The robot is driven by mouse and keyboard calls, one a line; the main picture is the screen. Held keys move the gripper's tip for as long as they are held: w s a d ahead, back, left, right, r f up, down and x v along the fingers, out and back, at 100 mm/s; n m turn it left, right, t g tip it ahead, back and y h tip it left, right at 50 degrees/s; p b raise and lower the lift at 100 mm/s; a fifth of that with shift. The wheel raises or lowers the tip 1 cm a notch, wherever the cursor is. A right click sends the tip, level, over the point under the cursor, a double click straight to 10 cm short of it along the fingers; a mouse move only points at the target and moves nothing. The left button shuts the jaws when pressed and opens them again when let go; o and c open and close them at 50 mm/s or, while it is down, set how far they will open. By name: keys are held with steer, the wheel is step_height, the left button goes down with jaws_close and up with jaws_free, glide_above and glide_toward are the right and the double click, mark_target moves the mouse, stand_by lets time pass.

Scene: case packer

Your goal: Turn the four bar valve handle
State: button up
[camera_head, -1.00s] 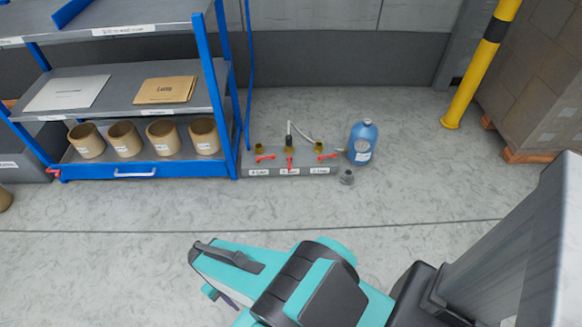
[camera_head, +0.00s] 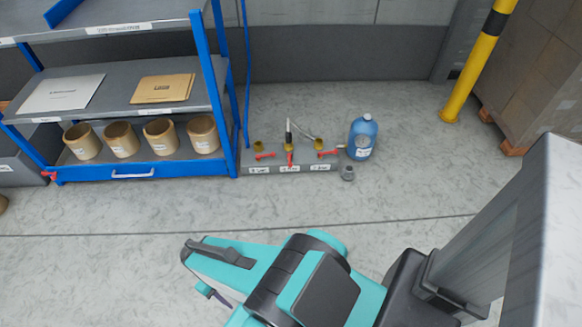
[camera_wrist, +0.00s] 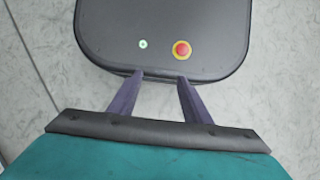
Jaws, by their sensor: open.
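A low grey valve block (camera_head: 313,166) stands on the floor right of the blue shelf, with three red handles and white labels. The left handle (camera_head: 265,155) and right handle (camera_head: 328,153) lie roughly sideways along the block. The middle handle (camera_head: 290,159) points toward me. The labels are too small to read surely, so I cannot tell which is the four bar one. My gripper (camera_wrist: 160,79) is open and empty in the wrist view, with its purple fingers apart over my own dark base. It is well short of the block in the head view.
The blue shelf (camera_head: 219,103) with several brown pots stands left of the block. A blue bottle (camera_head: 362,138) and a small grey fitting (camera_head: 348,172) are at its right end. A yellow post (camera_head: 468,85) stands farther right. The floor (camera_head: 150,210) in front is clear.

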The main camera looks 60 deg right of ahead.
steer(key=w+d+f+m+t+h+b, duration=0.3)
steer(key=w+d+f+t+b, duration=0.65)
steer(key=w+d+f, duration=1.05)
steer(key=w+d+f+m+t+h+b, duration=0.1)
steer(key=w+d+f+b, duration=0.3)
steer(key=d, duration=0.6)
steer(key=w+d+f+m+t+h+b, duration=0.1)
steer(key=d+t+h+b, duration=0.1)
steer(key=d+b, duration=0.65)
steer(key=s+d+t+h+b, duration=0.3)
steer(key=s+d+b, duration=0.1)
steer(key=d, duration=1.1)
steer(key=s+d+f+m+t+h+b, duration=0.1)
steer(key=s+d+t+h+b, duration=0.2)
steer(key=d, duration=1.1)
steer(key=s+b, duration=0.2)
steer(key=shift+s+d+f, duration=0.2)
steer(key=shift+s+d, duration=0.1)
steer(key=shift+d, duration=0.05)
steer(key=shift+w+d, duration=0.1)
